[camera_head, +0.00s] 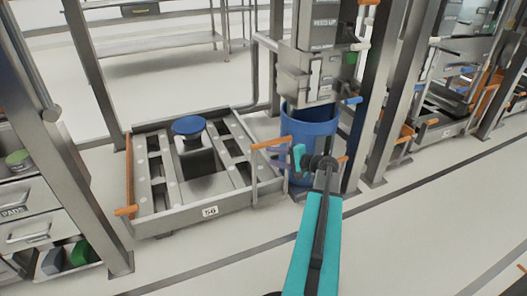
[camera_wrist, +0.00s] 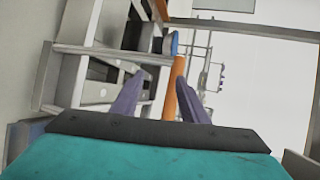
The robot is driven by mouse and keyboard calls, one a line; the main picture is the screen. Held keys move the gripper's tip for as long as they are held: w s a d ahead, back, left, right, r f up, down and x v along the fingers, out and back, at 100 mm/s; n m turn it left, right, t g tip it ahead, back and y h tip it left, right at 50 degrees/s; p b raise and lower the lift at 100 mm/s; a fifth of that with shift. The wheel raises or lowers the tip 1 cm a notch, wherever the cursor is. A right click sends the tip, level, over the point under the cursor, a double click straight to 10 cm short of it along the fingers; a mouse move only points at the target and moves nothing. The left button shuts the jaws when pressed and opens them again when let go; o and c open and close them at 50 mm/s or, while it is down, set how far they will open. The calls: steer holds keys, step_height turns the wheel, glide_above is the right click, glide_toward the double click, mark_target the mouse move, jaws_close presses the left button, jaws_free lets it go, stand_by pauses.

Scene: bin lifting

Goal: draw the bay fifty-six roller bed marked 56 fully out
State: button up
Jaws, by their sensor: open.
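The grey roller bed (camera_head: 172,222) with a white "56" label (camera_head: 210,211) sits low between the steel uprights. A blue round object (camera_head: 188,125) rests on it. An orange-tipped bar (camera_head: 128,210) is at its left side and an orange handle (camera_head: 270,143) at its right. My gripper (camera_head: 299,157) is open, just right of the right handle in the head view. In the wrist view its two dark fingers (camera_wrist: 160,80) point towards an orange bar (camera_wrist: 171,92), which appears between them, closer to the right finger. I cannot tell whether they touch.
A blue bin (camera_head: 312,128) stands right behind my gripper, below a grey dispenser unit (camera_head: 312,65). Steel uprights (camera_head: 95,90) flank the bay. Drawers (camera_head: 28,228) stand at the left. The floor (camera_head: 400,235) in front is clear.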

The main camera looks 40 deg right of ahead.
mark_target(268, 142)
steer(key=s+d+r+m+t+h+b, duration=0.1)
steer(key=s+d+r, duration=0.1)
steer(key=d, duration=0.3)
steer(key=shift+s+d+r+h, duration=0.3)
steer(key=shift+s+d+r, duration=0.1)
steer(key=shift+s, duration=0.15)
steer(key=shift+w, duration=0.1)
steer(key=b+x, duration=0.4)
steer(key=x, duration=0.8)
steer(key=shift+w+b, duration=0.1)
steer(key=shift+b, duration=0.3)
steer(key=shift+w, duration=0.75)
